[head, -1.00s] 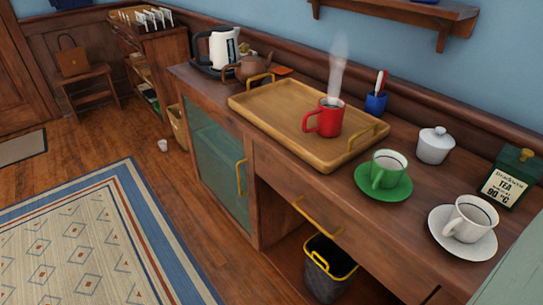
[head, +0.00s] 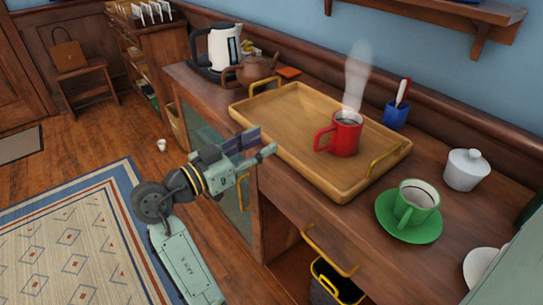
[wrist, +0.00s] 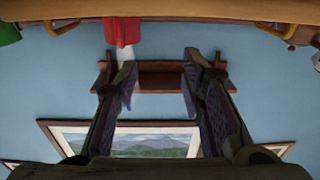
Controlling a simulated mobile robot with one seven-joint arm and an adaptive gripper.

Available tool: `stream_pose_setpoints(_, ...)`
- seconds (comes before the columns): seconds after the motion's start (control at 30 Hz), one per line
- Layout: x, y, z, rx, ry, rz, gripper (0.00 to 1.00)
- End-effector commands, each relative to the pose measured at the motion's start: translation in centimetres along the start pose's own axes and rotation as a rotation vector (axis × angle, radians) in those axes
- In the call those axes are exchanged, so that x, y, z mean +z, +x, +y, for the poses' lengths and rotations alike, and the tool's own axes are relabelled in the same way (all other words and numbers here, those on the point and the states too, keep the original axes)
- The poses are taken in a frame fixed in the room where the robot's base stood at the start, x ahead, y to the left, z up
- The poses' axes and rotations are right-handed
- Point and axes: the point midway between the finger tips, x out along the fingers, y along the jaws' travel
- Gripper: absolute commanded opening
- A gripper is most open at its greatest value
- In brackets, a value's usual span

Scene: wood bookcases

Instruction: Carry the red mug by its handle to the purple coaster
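The red mug (head: 346,136) stands upright and steaming in the wooden tray (head: 290,172), its handle (head: 322,139) facing left. In the wrist view, which is upside down, the mug (wrist: 122,30) shows at the top, partly cut off. My gripper (head: 259,146) is open and empty, in front of the tray's near left side, apart from the mug. Its two spread fingers also show in the wrist view (wrist: 158,68). I see no purple coaster in either view.
A teapot (head: 252,70) and kettle (head: 216,50) stand behind left. A shelf (head: 430,20) hangs above.

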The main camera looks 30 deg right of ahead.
Motion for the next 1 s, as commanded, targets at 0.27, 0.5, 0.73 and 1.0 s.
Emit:
stream_pose_setpoints(0.27, 1.6, 2.3, 4.5, 0.186, 0.004, -0.030, 0.37)
stream_pose_setpoints(0.5, 1.6, 4.1, 4.9, 0.186, 0.005, -0.030, 0.37)
stream_pose_setpoints(0.73, 1.7, 6.4, 5.2, 0.183, 0.005, -0.030, 0.37)
stream_pose_setpoints(1.0, 1.9, 8.9, 5.6, 0.180, 0.006, -0.029, 0.37)
